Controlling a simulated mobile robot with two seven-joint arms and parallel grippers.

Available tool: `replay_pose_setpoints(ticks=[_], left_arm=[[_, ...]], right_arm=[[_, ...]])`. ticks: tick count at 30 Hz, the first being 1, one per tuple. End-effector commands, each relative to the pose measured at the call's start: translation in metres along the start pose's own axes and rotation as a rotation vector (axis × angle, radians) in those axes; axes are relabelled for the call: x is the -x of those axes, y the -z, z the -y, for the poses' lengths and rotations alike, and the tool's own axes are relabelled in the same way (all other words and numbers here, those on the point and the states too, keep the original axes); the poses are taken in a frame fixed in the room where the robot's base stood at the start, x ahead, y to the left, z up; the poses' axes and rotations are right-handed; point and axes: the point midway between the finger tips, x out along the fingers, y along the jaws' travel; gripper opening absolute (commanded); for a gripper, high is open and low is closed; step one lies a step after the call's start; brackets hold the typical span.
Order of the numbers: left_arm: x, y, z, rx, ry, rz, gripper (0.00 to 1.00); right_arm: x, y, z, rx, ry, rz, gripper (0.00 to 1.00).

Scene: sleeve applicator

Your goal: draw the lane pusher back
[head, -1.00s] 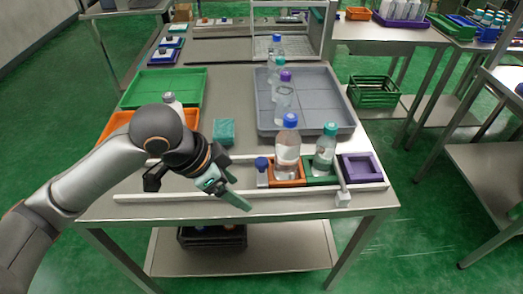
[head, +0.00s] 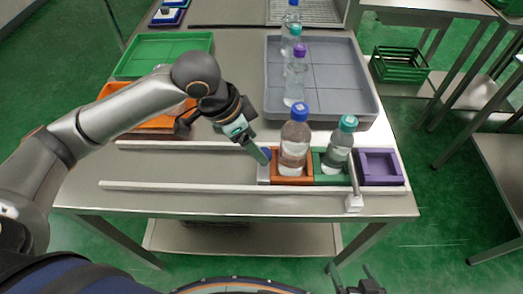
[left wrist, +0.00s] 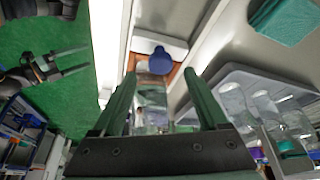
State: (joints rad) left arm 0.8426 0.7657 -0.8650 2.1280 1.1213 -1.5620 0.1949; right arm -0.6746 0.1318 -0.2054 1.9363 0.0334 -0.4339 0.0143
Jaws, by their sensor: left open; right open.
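The lane pusher, a white block (head: 264,179) with a blue knob, stands in the lane against the left side of the orange carrier (head: 292,180). My left gripper (head: 262,155) is at the knob, covering part of it. In the left wrist view the blue knob (left wrist: 160,61) appears between the tips of its open green fingers (left wrist: 160,76); contact cannot be told. My right gripper (head: 358,279) is open and empty at the bottom of the head view, away from the lane. It also shows in the left wrist view (left wrist: 58,65).
The orange carrier holds a blue-capped bottle (head: 294,145). A green carrier (head: 330,177) with a teal-capped bottle (head: 339,150) and an empty purple carrier (head: 380,167) follow. A white stop (head: 354,203) crosses the lane. Between the rails (head: 180,188), the lane left of the pusher is clear.

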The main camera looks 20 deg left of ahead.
Motion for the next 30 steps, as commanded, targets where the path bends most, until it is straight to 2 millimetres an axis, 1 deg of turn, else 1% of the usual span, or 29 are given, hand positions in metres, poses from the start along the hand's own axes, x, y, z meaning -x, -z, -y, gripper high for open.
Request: replay_pose_setpoints(ticks=[1,3,7,12,19,30], left_arm=[[-0.012,-0.001,-0.001,0.001,-0.003,0.001,0.76],[-0.022,-0.001,-0.001,-0.001,-0.002,0.001,0.76],[-0.035,0.0,0.0,0.0,-0.001,0.0,0.76],[-0.042,0.0,0.0,-0.001,0.0,-0.001,0.76],[-0.042,0.0,0.0,-0.001,0.001,-0.001,0.76],[-0.041,0.0,0.0,-0.001,0.001,-0.001,0.35]], right_arm=[[-0.003,0.003,0.002,0.001,0.005,-0.008,1.0],[-0.004,0.006,0.004,0.003,0.009,-0.013,1.0],[-0.007,0.009,0.004,0.005,0.011,-0.018,1.0],[-0.008,0.011,0.003,0.006,0.011,-0.022,1.0],[-0.008,0.011,0.003,0.008,0.01,-0.021,1.0],[-0.006,0.007,0.003,0.008,0.01,-0.015,1.0]])
